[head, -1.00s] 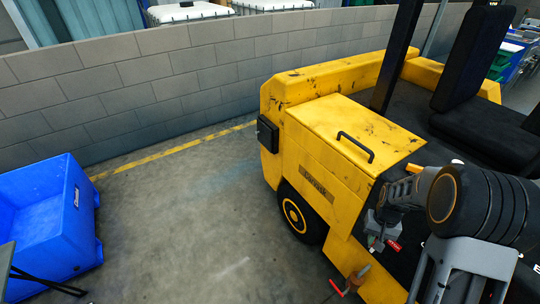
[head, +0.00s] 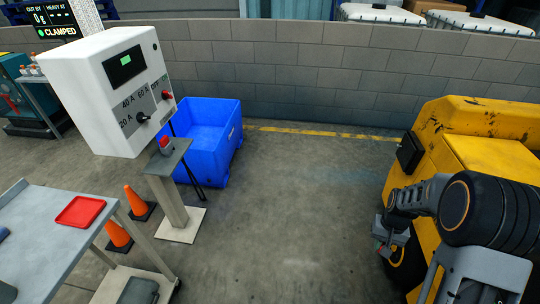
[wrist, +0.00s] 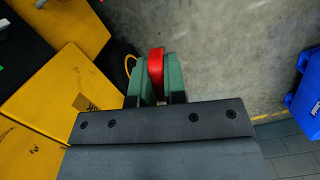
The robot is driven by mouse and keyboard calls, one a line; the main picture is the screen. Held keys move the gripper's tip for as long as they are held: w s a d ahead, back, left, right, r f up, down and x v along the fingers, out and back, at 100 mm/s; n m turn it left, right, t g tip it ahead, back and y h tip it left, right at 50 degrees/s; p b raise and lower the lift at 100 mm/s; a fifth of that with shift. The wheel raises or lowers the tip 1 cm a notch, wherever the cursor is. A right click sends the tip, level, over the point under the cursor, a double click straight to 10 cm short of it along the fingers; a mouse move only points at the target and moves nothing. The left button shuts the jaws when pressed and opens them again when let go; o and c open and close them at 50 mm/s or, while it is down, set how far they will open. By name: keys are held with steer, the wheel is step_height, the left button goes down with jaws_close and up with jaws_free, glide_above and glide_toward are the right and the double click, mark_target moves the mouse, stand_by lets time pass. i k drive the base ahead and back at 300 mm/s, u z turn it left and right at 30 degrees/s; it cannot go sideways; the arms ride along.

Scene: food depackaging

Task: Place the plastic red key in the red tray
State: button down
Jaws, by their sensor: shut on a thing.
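The red plastic key (wrist: 156,70) is held between the two green fingertips of my gripper (wrist: 156,82) in the wrist view. The jaws are shut on it and only its upper part shows. In the head view my gripper (head: 383,240) is at the right, in front of the yellow vehicle, and the key is too small to make out clearly there. The red tray (head: 80,211) lies flat and looks empty on a grey table (head: 40,235) at the lower left, far from my gripper.
A white control box (head: 120,90) on a post and a red-button stand (head: 172,190) rise beyond the table. Orange cones (head: 138,203) stand beside it. A blue bin (head: 205,130) is at the wall. The yellow forklift (head: 480,150) is at right. The middle floor is clear.

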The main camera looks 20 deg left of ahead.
mark_target(83, 212)
steer(key=u, duration=1.55)
steer(key=i, duration=1.75)
steer(key=u, duration=2.65)
